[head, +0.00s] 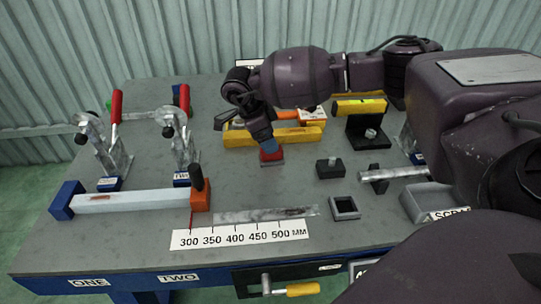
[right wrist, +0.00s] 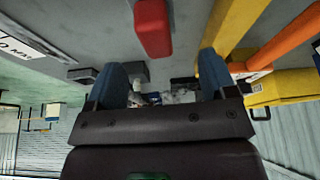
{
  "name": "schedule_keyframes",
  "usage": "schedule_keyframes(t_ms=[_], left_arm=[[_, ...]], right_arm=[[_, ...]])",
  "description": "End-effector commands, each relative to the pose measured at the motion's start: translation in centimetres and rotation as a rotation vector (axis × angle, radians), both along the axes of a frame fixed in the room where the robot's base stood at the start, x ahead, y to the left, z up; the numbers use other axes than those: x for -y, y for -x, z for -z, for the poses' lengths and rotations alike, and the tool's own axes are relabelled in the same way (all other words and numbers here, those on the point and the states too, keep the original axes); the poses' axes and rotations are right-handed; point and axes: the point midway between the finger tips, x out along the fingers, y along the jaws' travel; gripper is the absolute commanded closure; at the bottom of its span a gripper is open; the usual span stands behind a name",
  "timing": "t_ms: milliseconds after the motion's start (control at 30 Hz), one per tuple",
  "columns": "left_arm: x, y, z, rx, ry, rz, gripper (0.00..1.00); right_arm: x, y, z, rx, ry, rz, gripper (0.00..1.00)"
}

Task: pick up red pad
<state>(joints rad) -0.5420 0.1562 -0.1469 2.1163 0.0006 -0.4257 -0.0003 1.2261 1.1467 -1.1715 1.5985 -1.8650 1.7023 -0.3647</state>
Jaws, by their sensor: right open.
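The red pad (head: 272,161) is a small red block with a grey underside, on the grey table just in front of the yellow tools. In the right wrist view it shows as a red block (right wrist: 153,28) beyond the fingertips. My right gripper (head: 268,146) reaches down from above, with its blue fingertips over the pad and partly hiding it. In the right wrist view the two blue fingers of the gripper (right wrist: 161,72) are spread apart, with nothing held between them. I cannot tell whether a finger touches the pad. My left gripper is not in view.
Yellow tools (head: 250,138) lie close behind the pad. Two toggle clamps (head: 183,145) stand at the left, behind a light bar (head: 135,201) between blue and orange blocks. Black blocks (head: 329,168) and a scrap tray (head: 425,203) are to the right. A ruler strip (head: 240,234) lies in front.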

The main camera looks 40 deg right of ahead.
Motion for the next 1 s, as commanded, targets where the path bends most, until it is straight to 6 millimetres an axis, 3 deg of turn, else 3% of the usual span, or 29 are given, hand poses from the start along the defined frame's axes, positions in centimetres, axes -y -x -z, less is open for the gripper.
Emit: schedule_keyframes(t_ms=[267,567,833,867,1000], left_arm=[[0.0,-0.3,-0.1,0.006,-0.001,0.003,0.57],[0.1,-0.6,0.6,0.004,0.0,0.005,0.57],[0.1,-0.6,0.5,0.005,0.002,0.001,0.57],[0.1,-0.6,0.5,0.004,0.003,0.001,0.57],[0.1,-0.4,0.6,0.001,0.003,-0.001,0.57]], right_arm=[[0.5,0.4,2.0,-0.002,0.0,0.0,0.22],[1.4,1.1,5.8,-0.004,-0.001,0.002,0.22],[1.5,1.1,6.0,0.001,-0.001,0.001,0.22],[1.5,1.1,5.9,0.001,-0.001,0.001,0.24],[1.5,1.1,6.0,0.001,-0.001,0.001,0.45]])
